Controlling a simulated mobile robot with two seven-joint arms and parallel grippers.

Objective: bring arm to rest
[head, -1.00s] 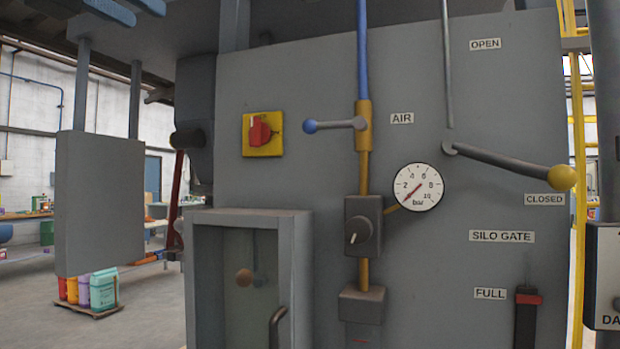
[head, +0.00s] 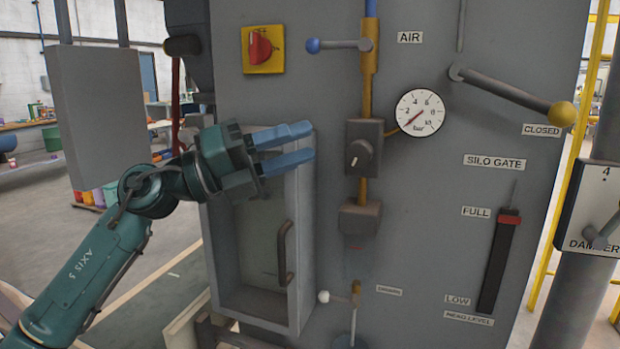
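My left arm (head: 90,270), dark teal, reaches up from the lower left. Its gripper (head: 305,144) has two blue fingers pointing right, with a gap between them. It is open and nothing shows between the fingers. In the picture it lies over the top of the grey cabinet (head: 305,235) with a dark handle (head: 283,252). I cannot tell whether it touches the cabinet. My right gripper is out of view.
The grey panel carries a red switch (head: 261,46), a blue-knobbed air lever (head: 338,44), a gauge (head: 419,112) and a yellow-knobbed silo gate lever (head: 510,96), near CLOSED. A small white-knobbed lever (head: 338,297) sits low. A damper plate (head: 590,205) stands at right.

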